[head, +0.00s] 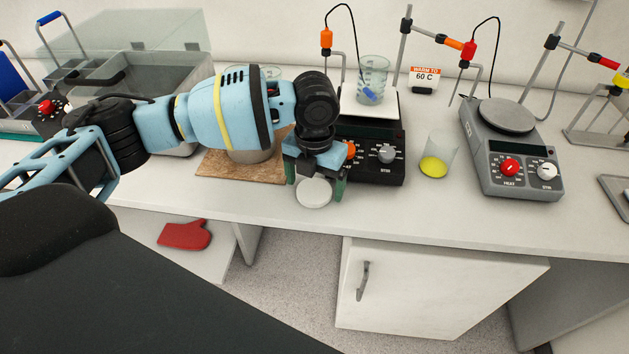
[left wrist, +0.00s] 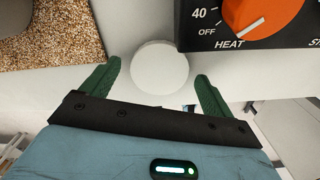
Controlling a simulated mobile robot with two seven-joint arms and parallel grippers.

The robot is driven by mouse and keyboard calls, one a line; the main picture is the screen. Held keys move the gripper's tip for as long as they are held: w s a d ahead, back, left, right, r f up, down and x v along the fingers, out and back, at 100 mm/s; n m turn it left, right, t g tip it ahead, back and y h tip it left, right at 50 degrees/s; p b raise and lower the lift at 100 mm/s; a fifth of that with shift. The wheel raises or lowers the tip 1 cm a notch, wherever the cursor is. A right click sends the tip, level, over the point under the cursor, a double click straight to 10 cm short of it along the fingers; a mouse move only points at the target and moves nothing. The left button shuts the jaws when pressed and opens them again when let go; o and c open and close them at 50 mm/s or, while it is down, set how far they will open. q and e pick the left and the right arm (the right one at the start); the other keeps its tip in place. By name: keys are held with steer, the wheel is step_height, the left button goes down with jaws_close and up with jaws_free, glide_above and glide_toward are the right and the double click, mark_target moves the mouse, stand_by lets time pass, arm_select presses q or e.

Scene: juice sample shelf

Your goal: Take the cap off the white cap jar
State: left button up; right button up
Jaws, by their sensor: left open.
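The white cap (head: 314,192) of the jar shows as a round white disc near the bench's front edge, in front of the black hotplate. It also shows in the left wrist view (left wrist: 159,67). The jar's body under the cap is hidden from above. My left gripper (head: 317,190) is open, with one green finger on each side of the cap. In the left wrist view my left gripper (left wrist: 158,80) has a visible gap between each finger and the cap. I cannot tell the height of the fingers relative to the cap. My right gripper is not in view.
A black hotplate (head: 372,172) with a beaker (head: 373,78) stands just behind the cap. A cork mat (head: 215,165) with a pot (head: 250,156) lies to the left. A beaker of yellow liquid (head: 436,158) and a grey hotplate (head: 513,181) stand to the right.

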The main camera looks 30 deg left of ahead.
mark_target(314, 190)
arm_select(q)
step_height(314, 190, up, 12)
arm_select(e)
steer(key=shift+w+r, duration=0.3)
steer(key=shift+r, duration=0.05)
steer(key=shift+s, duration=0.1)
